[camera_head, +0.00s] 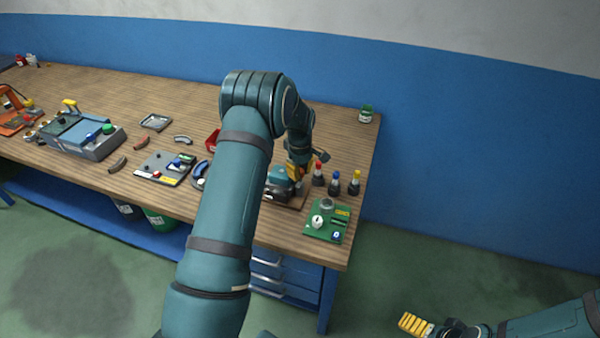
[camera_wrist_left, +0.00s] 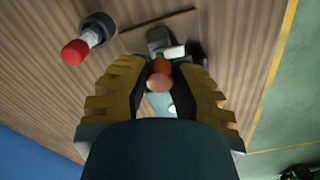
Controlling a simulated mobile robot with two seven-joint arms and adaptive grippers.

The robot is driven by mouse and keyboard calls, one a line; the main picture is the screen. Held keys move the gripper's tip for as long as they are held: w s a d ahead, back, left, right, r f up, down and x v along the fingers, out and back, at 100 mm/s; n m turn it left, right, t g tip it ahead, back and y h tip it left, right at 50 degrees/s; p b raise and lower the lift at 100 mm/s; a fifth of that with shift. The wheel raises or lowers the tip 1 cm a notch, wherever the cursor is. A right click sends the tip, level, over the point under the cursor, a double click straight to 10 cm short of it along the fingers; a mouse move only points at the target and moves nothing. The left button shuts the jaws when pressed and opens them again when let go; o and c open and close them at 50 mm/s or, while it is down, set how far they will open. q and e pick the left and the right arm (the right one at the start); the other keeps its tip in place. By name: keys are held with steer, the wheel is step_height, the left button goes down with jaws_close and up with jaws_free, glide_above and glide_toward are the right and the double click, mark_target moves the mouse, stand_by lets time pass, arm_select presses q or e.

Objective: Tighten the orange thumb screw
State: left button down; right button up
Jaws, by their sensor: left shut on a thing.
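The orange thumb screw (camera_wrist_left: 159,76) shows in the left wrist view as a rounded orange head between the two yellow-ribbed fingers. My left gripper (camera_wrist_left: 162,68) is shut on it from above. In the head view my left gripper (camera_head: 300,168) is over a small teal device (camera_head: 280,177) on the right part of the workbench. There the arm and gripper hide the screw. Under the screw, the wrist view shows only part of the device. My right gripper (camera_head: 416,324) is low at the right, over the floor and away from the bench; its jaw gap is unclear.
A green board (camera_head: 341,226) lies at the bench's front right corner. A grey panel (camera_head: 150,168) lies further left. The bench's back right is mostly clear.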

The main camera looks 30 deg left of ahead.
arm_select(q)
steer(key=m+b, duration=0.1)
steer(key=m, duration=0.1)
steer(key=shift+m, duration=0.3)
steer(key=shift+w+a+m+b, duration=0.1)
steer(key=shift+m+b, duration=0.35)
steer(key=shift+m, duration=1.45)
steer(key=shift+m+b, duration=0.35)
steer(key=shift+m, duration=1.05)
steer(key=shift+w+r+m+b, duration=0.15)
steer(key=shift+m+b, duration=0.15)
steer(key=shift+m, duration=1.4)
steer(key=c, duration=0.8)
jaws_free()
steer(key=shift+c, duration=0.2)
steer(key=shift+o, duration=0.4)
